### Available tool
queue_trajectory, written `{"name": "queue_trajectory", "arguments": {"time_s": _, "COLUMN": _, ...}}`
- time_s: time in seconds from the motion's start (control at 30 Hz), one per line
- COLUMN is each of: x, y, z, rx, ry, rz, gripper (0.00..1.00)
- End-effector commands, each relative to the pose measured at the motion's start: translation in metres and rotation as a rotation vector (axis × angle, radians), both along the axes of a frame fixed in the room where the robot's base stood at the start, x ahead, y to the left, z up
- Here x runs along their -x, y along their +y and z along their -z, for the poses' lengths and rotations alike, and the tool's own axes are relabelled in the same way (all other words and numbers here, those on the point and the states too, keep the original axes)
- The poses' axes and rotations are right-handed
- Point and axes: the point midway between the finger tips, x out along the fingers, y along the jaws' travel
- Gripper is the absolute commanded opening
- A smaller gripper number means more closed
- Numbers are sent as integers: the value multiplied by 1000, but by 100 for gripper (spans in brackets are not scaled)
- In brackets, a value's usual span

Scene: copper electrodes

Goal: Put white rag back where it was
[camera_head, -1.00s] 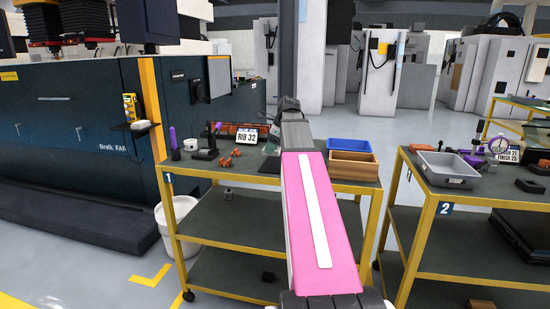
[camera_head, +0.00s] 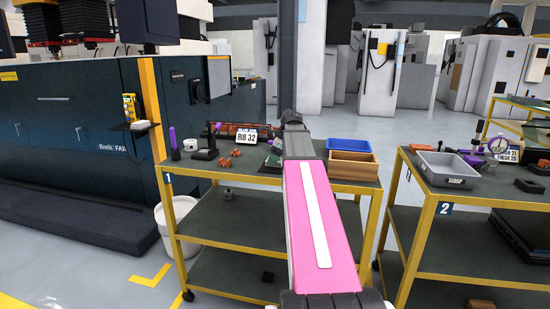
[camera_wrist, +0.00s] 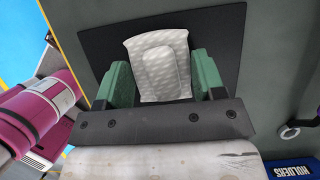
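The white rag (camera_wrist: 163,62) is a folded, textured pad in the wrist view. My gripper (camera_wrist: 164,75) has its two green fingers on either side of the rag, and the rag fills the gap between them. The rag and fingers are over a black mat (camera_wrist: 225,25) on the dark table top. Whether the rag rests on the mat or is just above it, I cannot tell. In the head view my pink arm hides the rag and most of the gripper; the black mat's edge (camera_head: 270,169) shows left of the arm.
Table 1 (camera_head: 205,171) has a blue bin (camera_head: 349,145) and a brown box (camera_head: 352,168) right of my arm. Copper-coloured parts (camera_head: 226,162), a sign (camera_head: 246,135) and a white cup (camera_head: 191,145) stand to the left. A grey scrap tray (camera_head: 448,166) is on table 2.

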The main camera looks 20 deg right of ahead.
Motion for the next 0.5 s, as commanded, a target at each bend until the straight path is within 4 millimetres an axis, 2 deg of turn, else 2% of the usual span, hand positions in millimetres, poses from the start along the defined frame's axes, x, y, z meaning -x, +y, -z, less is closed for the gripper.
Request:
{"name": "queue_trajectory", "arguments": {"time_s": 0.03, "x": 0, "y": 0, "z": 0, "rx": 0, "ry": 0, "rz": 0, "gripper": 76}}
{"name": "queue_trajectory", "arguments": {"time_s": 0.07, "x": 0, "y": 0, "z": 0, "rx": 0, "ry": 0, "rz": 0, "gripper": 86}}
{"name": "queue_trajectory", "arguments": {"time_s": 0.1, "x": 0, "y": 0, "z": 0, "rx": 0, "ry": 0, "rz": 0, "gripper": 89}}
{"name": "queue_trajectory", "arguments": {"time_s": 0.37, "x": 0, "y": 0, "z": -1, "rx": 0, "ry": 0, "rz": 0, "gripper": 89}}
{"name": "queue_trajectory", "arguments": {"time_s": 0.5, "x": 1, "y": -2, "z": -8, "rx": 0, "ry": 0, "rz": 0, "gripper": 89}}
